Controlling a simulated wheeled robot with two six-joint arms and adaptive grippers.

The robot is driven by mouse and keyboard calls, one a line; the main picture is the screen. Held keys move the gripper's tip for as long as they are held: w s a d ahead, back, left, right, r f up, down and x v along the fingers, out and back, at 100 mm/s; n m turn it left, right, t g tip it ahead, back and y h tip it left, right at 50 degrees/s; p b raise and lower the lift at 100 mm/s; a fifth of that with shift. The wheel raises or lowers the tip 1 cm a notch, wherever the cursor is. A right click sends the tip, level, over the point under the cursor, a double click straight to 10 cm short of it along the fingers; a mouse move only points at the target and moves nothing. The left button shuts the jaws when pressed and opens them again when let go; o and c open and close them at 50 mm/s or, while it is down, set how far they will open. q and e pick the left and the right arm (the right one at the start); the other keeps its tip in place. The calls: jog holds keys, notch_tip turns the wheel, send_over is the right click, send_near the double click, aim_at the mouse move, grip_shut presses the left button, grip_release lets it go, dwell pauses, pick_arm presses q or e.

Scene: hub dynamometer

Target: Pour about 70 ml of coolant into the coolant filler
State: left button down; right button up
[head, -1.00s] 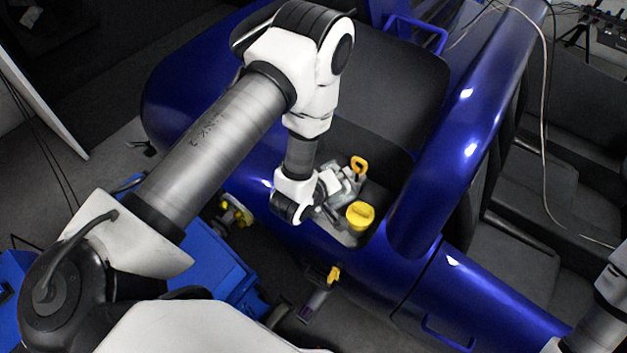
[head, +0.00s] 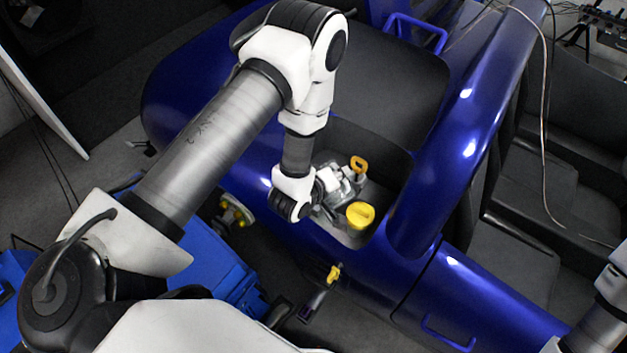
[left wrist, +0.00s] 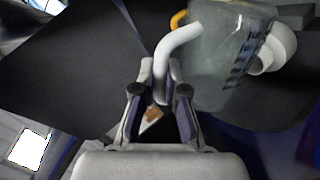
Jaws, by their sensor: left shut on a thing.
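My left gripper (left wrist: 160,97) is shut on the curved white handle of a clear measuring jug (left wrist: 218,58) in the left wrist view. Dark graduation marks run along the jug's side; its liquid level and exact tilt cannot be told. A round white part (left wrist: 275,48) shows just beyond the jug; I cannot tell whether it is the coolant filler. In the head view my left gripper (head: 326,184) is over the open bay in the blue car body, partly hidden by its wrist. My right gripper is out of view.
A large yellow cap (head: 360,214) and an orange ring handle (head: 358,163) are in the bay close to the gripper. The blue body (head: 470,130) rises on the right. A blue cabinet (head: 205,265) stands at lower left.

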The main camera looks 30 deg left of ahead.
aim_at(348, 186)
pick_arm(q)
jog(key=shift+w+a+n+h, duration=0.25)
jog(key=shift+a+n+h, duration=0.15)
jog(key=shift+a, duration=0.15)
dwell(1.3)
jog(key=shift+s+d+f+m+t+y+b, duration=0.2)
jog(key=shift+s+d+m+y+b, duration=0.15)
jog(key=shift+d+m, duration=0.25)
jog(key=shift+s+d+f+m+t+y+b, duration=0.25)
jog(key=shift+d+m+y+b, duration=0.15)
jog(key=shift+d, duration=0.25)
jog(key=shift+d+y, duration=0.25)
jog(key=shift+d, duration=0.2)
jog(key=shift+s+d+f+m+t+b, duration=0.15)
jog(key=shift+d+f+m+t+b, duration=0.1)
jog(key=shift+f+m+b, duration=0.4)
jog(key=shift+y+b, duration=0.3)
jog(key=shift+s+r+t, duration=0.1)
jog(key=shift+r+t, duration=0.05)
jog(key=shift+t, duration=0.15)
jog(key=shift+d, duration=0.1)
